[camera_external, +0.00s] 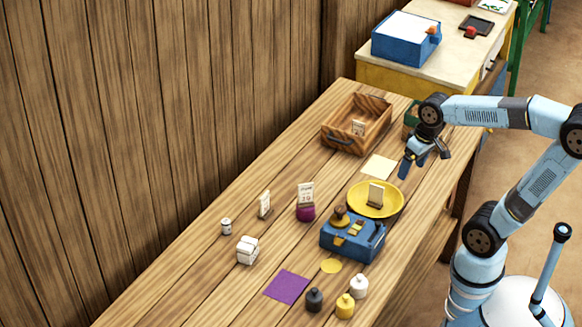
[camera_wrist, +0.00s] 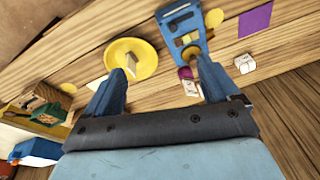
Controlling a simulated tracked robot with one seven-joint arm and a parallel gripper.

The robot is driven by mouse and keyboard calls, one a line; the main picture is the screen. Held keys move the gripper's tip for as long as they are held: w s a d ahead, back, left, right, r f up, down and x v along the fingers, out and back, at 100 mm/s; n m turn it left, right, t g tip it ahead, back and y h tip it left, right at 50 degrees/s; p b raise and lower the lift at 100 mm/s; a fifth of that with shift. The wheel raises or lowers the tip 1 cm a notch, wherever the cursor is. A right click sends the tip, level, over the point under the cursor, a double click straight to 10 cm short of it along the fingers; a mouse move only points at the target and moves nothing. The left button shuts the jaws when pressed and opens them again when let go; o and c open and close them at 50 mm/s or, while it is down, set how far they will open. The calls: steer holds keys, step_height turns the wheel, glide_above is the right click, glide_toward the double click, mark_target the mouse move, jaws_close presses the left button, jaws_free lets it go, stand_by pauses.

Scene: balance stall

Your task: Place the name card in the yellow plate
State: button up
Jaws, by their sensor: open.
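The yellow plate (camera_external: 359,206) sits on the pan of a blue scale (camera_external: 352,238); it also shows in the wrist view (camera_wrist: 115,62). My gripper (camera_external: 413,166) is open and empty, above and to the right of the plate, apart from the card. In the wrist view its two fingers (camera_wrist: 157,75) are spread with nothing between them.
A wooden crate (camera_external: 342,141) holding a card stands behind. A card in a purple holder (camera_external: 306,206) and another card (camera_external: 265,205) stand left of the scale. Several small weights (camera_external: 345,305) and a purple sheet (camera_external: 287,287) lie in front.

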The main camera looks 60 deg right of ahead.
steer(key=s+r+n+t, duration=0.1)
steer(key=s+r, duration=0.1)
steer(key=s+r+n+t, duration=0.1)
steer(key=s+t, duration=0.1)
steer(key=shift+d+r+n, duration=0.15)
steer(key=shift+r+n, duration=0.2)
steer(key=shift+n, duration=0.05)
